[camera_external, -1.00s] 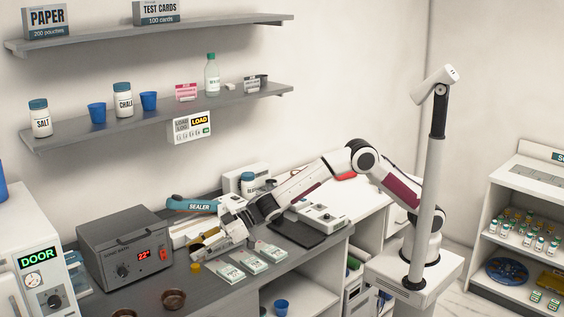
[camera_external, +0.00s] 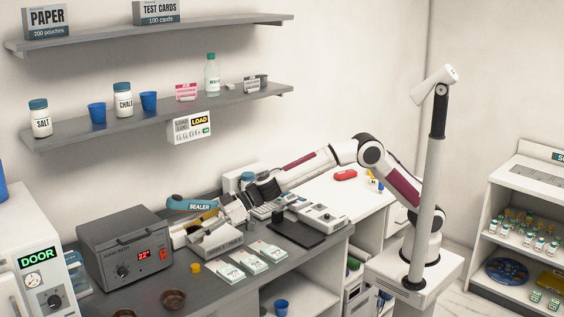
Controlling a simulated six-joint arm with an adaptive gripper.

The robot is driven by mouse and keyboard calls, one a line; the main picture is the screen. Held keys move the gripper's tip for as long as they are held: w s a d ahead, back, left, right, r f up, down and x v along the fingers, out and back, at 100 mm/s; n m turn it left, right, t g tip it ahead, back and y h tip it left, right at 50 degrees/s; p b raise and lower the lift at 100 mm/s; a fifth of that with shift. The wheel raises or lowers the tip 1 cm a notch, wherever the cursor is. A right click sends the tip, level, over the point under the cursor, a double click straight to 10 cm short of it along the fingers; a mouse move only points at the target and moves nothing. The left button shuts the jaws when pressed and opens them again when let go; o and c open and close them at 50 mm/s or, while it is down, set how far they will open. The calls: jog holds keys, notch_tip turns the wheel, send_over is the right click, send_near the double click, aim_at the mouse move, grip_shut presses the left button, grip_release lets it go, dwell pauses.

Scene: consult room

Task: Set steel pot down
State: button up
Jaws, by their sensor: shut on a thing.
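My gripper (camera_external: 232,208) is low over the back of the grey counter (camera_external: 213,287), just behind a pale open tray (camera_external: 217,242) and right of the blue sealer (camera_external: 191,204). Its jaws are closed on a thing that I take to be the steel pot. The pot's outline is not clear among the pale and grey parts around the fingers. I cannot tell whether it touches the surface below.
The grey bath box (camera_external: 125,250) stands left and several card packs (camera_external: 247,262) lie in front. Two brown bowls (camera_external: 174,299) and a yellow cup (camera_external: 196,268) are near the front. A white device (camera_external: 322,216) stands right of the gripper. The shelf (camera_external: 160,118) hangs above.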

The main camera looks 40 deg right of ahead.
jog(key=shift+r, duration=3.75)
jog(key=w+d+r+m+t+h, duration=0.1)
jog(key=w+d+m+t+h, duration=0.15)
jog(key=w+d, duration=1.55)
jog(key=w+d+m+t+h, duration=0.1)
jog(key=w+d+m, duration=0.15)
jog(key=d, duration=0.85)
jog(key=w+d+m+t+h, duration=0.15)
jog(key=w+d, duration=0.25)
jog(key=d, duration=0.7)
jog(key=w+d+m+t+h, duration=0.15)
jog(key=w+d, duration=0.25)
jog(key=d, duration=0.7)
jog(key=s+d+m+t+h, duration=0.1)
jog(key=s+d+m+h, duration=0.25)
jog(key=d, duration=1.45)
jog(key=s+d+m+t+h, duration=0.1)
jog(key=s+d+m+h, duration=0.25)
jog(key=d, duration=1.55)
notch_tip(320, 180, down, 18)
jog(key=n, duration=0.1)
jog(key=shift+s+a+f+y, duration=0.2)
jog(key=shift+s+y, duration=0.1)
jog(key=shift+y, duration=0.15)
